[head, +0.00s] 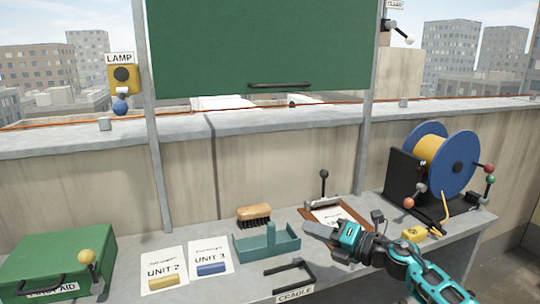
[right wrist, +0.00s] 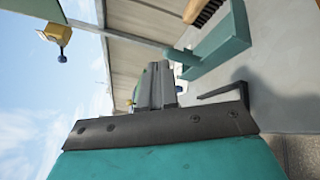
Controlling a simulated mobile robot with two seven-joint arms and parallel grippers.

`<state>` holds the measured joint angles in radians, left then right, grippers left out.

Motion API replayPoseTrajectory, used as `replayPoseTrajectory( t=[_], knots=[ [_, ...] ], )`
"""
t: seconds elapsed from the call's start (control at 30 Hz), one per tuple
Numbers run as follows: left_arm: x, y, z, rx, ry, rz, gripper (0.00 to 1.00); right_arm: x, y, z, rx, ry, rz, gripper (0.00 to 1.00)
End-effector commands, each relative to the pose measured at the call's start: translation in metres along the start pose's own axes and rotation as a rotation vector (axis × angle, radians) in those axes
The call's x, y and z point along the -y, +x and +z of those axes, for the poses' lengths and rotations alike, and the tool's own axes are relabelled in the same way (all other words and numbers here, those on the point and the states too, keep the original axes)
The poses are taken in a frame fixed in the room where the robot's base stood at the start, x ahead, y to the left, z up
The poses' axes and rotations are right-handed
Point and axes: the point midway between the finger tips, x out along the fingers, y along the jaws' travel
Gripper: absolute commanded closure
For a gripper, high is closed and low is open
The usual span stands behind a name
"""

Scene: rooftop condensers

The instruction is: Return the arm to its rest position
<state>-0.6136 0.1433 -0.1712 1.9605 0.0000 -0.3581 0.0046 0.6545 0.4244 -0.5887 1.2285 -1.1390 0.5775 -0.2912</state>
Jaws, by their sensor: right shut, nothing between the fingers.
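My right arm (head: 420,272) reaches in from the lower right of the head view, over the workbench. Its right gripper (head: 308,230) points left, just right of the teal tray (head: 267,248) and in front of the clipboard (head: 334,217). In the right wrist view its fingers (right wrist: 155,85) are together with nothing between them. I cannot tell its exact height above the bench. My left gripper is in neither view.
A black cradle bracket (head: 290,274) lies in front of the tray. A brush (head: 254,214) is behind it. A cable reel (head: 447,160) stands right. A green first aid box (head: 60,262) and the unit 2 (head: 164,262) and unit 3 (head: 210,250) sheets lie left.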

Motion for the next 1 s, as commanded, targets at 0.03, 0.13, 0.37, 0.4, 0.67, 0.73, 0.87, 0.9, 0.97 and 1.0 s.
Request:
replayPoseTrajectory(
  t=[0.03,0.13,0.37,0.4,0.67,0.73,0.87,0.9,0.97,1.0],
  knots=[
    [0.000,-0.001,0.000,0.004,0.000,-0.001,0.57,0.003,-0.003,-0.021,0.041,0.123,0.031,1.00],
    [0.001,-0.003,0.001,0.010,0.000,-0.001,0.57,0.009,-0.013,-0.048,0.143,0.369,0.079,1.00],
    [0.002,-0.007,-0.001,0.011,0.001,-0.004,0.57,0.042,-0.062,-0.108,0.404,0.956,0.103,1.00],
    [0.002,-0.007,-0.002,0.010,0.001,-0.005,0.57,0.049,-0.074,-0.119,0.452,1.059,0.096,1.00],
    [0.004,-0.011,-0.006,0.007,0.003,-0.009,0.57,0.092,-0.162,-0.209,0.781,1.694,-0.008,1.00],
    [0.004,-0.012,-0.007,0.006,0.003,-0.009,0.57,0.098,-0.185,-0.234,0.861,1.835,-0.044,1.00],
    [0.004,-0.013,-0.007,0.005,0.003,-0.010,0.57,0.103,-0.218,-0.270,0.976,2.026,-0.101,1.00],
    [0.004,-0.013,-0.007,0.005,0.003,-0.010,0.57,0.103,-0.225,-0.278,1.000,2.065,-0.114,1.00],
    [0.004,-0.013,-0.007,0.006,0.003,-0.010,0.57,0.103,-0.232,-0.286,1.026,2.109,-0.128,1.00],
    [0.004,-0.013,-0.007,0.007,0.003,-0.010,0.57,0.103,-0.236,-0.290,1.038,2.129,-0.134,1.00]
  ],
)
